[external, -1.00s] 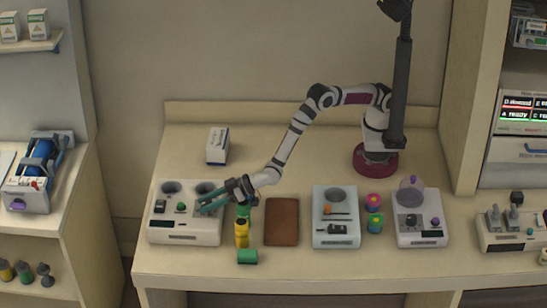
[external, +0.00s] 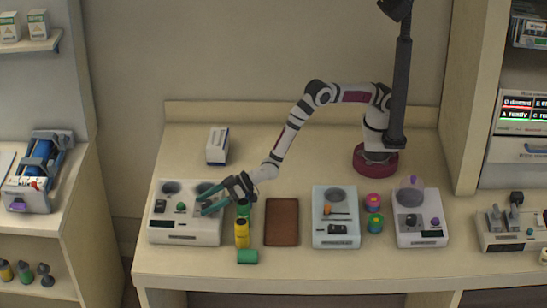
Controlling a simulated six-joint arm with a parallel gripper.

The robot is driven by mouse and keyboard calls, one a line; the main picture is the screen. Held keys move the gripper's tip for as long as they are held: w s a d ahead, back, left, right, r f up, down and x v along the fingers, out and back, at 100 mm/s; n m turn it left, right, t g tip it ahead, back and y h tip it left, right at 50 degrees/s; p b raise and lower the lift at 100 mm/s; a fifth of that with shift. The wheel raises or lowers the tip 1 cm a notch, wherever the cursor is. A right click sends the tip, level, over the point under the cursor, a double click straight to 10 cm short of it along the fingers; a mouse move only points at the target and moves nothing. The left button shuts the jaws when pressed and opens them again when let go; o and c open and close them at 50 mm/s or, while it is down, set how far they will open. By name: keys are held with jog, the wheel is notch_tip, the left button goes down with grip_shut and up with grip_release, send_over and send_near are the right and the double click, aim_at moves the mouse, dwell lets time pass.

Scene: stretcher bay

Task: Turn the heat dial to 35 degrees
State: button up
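No dial marked for heat, and no degree marks, can be made out at this size. A white device (external: 160,222) at the left of the bench has round wells at its back, a small black control (external: 161,206), a green knob (external: 181,207) and a dark display (external: 161,224). My gripper (external: 202,204) reaches in from the right over this device's right part. Its teal fingers look spread apart with nothing visible between them. They hide part of the device's right side, and contact cannot be told.
Green and yellow bottles (external: 242,236) stand close beside the gripper, with a green cylinder (external: 247,257) in front. A brown pad (external: 281,222), a pale blue device (external: 336,234) and another white device (external: 421,228) lie to the right. A white box (external: 217,146) stands behind.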

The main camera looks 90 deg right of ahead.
jog(key=v, duration=1.5)
jog(key=shift+s+r, duration=0.2)
jog(key=shift+s, duration=0.1)
jog(key=shift+d, duration=0.1)
jog(key=w+a+r+n+g, duration=0.2)
jog(key=w+a+n+g, duration=0.1)
jog(key=w+a+g, duration=0.35)
jog(key=w+d+r+n+g+h, duration=0.25)
jog(key=d+r, duration=0.25)
jog(key=r, duration=0.3)
jog(key=shift+m+y, duration=0.25)
jog(key=shift+y, duration=0.1)
jog(key=x, duration=1.5)
jog(key=shift+s+d+f, duration=0.2)
jog(key=shift+s+f, duration=0.05)
jog(key=shift+f, duration=0.2)
